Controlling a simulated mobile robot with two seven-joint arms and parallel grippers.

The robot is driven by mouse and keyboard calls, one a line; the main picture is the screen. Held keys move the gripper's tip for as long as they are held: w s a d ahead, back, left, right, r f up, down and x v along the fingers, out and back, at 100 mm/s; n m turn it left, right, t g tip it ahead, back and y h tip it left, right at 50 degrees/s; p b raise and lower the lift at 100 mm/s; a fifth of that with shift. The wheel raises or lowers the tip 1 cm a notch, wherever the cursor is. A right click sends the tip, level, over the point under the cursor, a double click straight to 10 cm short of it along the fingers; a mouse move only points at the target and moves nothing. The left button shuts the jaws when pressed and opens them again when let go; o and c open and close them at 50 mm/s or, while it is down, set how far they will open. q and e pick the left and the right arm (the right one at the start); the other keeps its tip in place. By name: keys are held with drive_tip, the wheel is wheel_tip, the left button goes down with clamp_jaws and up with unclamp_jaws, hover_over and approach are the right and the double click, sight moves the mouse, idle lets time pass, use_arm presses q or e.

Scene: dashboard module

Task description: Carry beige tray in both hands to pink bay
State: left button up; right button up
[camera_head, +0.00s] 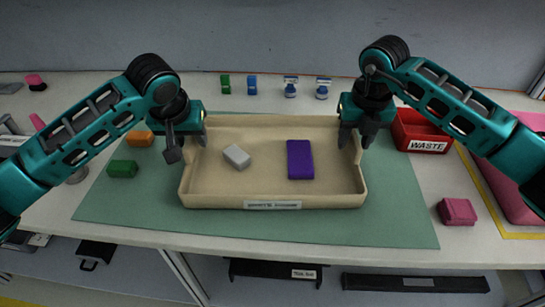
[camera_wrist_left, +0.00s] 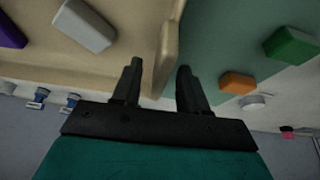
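The beige tray (camera_head: 230,200) sits on the green mat, with a grey block (camera_head: 236,157) and a purple block (camera_head: 300,159) inside. My left gripper (camera_head: 188,145) is at the tray's left wall. In the left wrist view its fingers (camera_wrist_left: 157,88) stand apart, one on each side of the tray wall (camera_wrist_left: 168,48), with a gap showing. My right gripper (camera_head: 356,142) is at the right wall, its fingers apart on either side of the rim; contact there cannot be seen. The pink bay (camera_head: 512,185), edged in yellow, lies at the far right, partly hidden by my right arm.
A red WASTE bin (camera_head: 420,132) stands right of the tray. A pink block (camera_head: 457,211) lies between the mat (camera_head: 400,225) and the bay. Green (camera_head: 122,169) and orange (camera_head: 139,138) blocks lie left. Several small items stand behind the tray.

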use_arm(q)
clamp_jaws()
use_arm(e)
clamp_jaws()
use_arm(q)
drive_tip(key=shift+r, duration=0.1)
use_arm(e)
drive_tip(key=shift+r, duration=0.15)
